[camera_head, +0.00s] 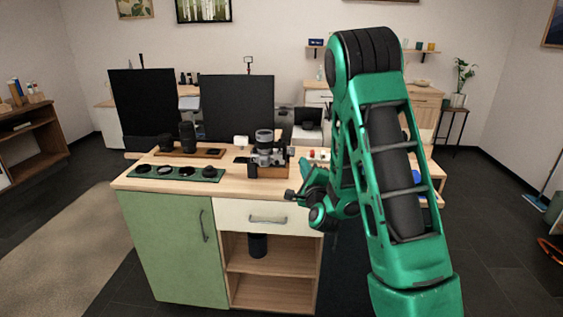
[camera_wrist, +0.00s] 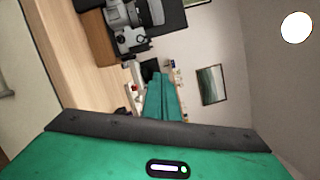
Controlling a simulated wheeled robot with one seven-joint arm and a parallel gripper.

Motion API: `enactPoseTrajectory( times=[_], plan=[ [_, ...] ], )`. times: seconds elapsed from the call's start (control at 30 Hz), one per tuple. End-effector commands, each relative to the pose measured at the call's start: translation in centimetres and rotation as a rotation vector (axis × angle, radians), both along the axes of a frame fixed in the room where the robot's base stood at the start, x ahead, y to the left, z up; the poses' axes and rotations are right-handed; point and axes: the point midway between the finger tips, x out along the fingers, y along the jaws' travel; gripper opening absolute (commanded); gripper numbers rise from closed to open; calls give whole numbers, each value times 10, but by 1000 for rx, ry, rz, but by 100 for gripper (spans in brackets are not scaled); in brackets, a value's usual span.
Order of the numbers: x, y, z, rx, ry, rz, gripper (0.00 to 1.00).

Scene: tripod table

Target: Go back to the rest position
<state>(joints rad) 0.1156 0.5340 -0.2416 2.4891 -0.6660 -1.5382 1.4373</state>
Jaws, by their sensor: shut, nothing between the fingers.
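My gripper (camera_head: 292,195) is at the end of my green arm, low at the front right edge of the wooden table top (camera_head: 230,187), just right of the drawer. It is shut and empty, and small in the head view. In the wrist view, its green fingers (camera_wrist: 162,98) show close together, pointing along the table's edge. A silver and black camera (camera_head: 267,150) stands on the table behind the gripper, apart from it. The camera also shows at the top of the wrist view (camera_wrist: 130,25).
A green mat (camera_head: 170,178) with several dark round parts lies at the front left. A wooden tray (camera_head: 215,153) with lenses lies behind it. Two dark panels (camera_head: 237,105) stand behind the table. The cabinet has a green door (camera_head: 165,250) and open shelves (camera_head: 275,263).

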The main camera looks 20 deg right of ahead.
Motion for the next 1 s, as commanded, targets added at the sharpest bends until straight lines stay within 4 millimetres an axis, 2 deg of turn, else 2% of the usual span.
enactPoseTrajectory(
  times=[0.27, 0.43, 0.57, 0.77, 0.87, 1.0],
  plan=[
    [2, 6, 3, -36, 35, 25, 0],
    [2, 25, 4, -197, 194, 121, 0],
    [-11, 34, -1, -373, 361, 216, 0],
    [-48, 36, -14, -626, 621, 356, 0],
    [-75, 31, -20, -738, 752, 427, 0],
    [-122, 23, -26, -869, 932, 536, 0]
  ],
)
